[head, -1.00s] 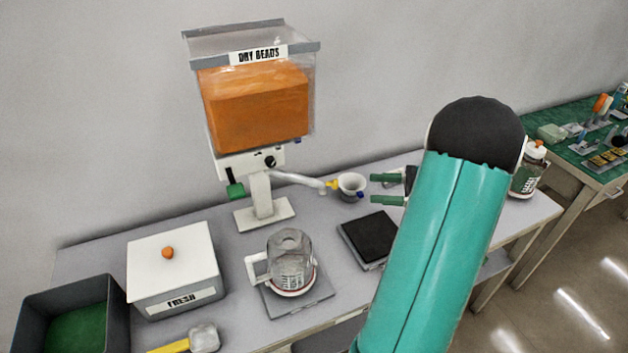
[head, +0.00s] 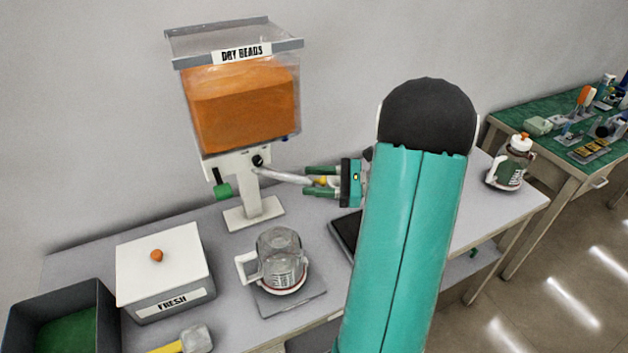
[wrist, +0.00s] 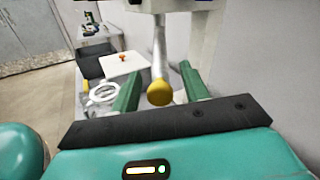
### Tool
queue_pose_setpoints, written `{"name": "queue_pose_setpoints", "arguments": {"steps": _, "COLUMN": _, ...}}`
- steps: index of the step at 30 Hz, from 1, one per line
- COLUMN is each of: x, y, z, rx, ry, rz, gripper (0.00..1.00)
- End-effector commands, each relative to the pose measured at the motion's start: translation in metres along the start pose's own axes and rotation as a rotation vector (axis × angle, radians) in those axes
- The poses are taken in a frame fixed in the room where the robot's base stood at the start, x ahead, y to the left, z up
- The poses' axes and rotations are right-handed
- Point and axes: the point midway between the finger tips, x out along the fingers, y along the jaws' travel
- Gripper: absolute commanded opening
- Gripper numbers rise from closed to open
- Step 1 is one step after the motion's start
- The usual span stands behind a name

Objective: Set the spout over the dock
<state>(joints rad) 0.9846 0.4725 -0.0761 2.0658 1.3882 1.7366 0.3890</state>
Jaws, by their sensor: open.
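The spout is a pale tube (head: 283,176) reaching right from the orange-filled DRY BEADS dispenser (head: 240,105), ending in a yellow tip. In the wrist view the yellow tip (wrist: 160,93) lies between my open green fingers. My gripper (head: 307,181) is beside the spout's end, its fingers above and below the tube in the head view; I cannot tell whether either touches. Nothing is labelled as the dock. A clear jar (head: 280,258) with a white handle stands on a grey plate (head: 292,307) below the spout. A black-topped pad (head: 345,232) is partly hidden by my arm.
A white FRESH box (head: 163,270) with an orange knob and a dark bin (head: 60,315) stand at left. A yellow-handled scoop (head: 185,340) lies in front. A lidded bottle (head: 512,162) stands at the table's right end. A green bench (head: 590,130) is farther right.

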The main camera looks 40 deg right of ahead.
Motion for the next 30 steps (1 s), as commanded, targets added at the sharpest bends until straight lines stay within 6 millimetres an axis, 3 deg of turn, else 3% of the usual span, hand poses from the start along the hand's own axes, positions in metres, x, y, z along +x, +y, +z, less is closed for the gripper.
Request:
{"name": "queue_pose_setpoints", "arguments": {"steps": 10, "x": 0.0062, "y": -0.0002, "z": 0.0001, "rx": 0.000, "ry": 0.001, "rz": -0.001, "gripper": 0.45}}
{"name": "queue_pose_setpoints", "arguments": {"steps": 17, "x": 0.0060, "y": -0.0002, "z": 0.0001, "rx": 0.000, "ry": 0.001, "rz": -0.001, "gripper": 0.02}}
{"name": "queue_pose_setpoints", "arguments": {"steps": 18, "x": 0.0059, "y": -0.0002, "z": 0.0001, "rx": 0.000, "ry": 0.001, "rz": -0.001, "gripper": 0.00}}
{"name": "queue_pose_setpoints", "arguments": {"steps": 30, "x": 0.0088, "y": 0.0001, "z": 0.0002, "rx": -0.001, "ry": 0.001, "rz": -0.002, "gripper": 0.00}}
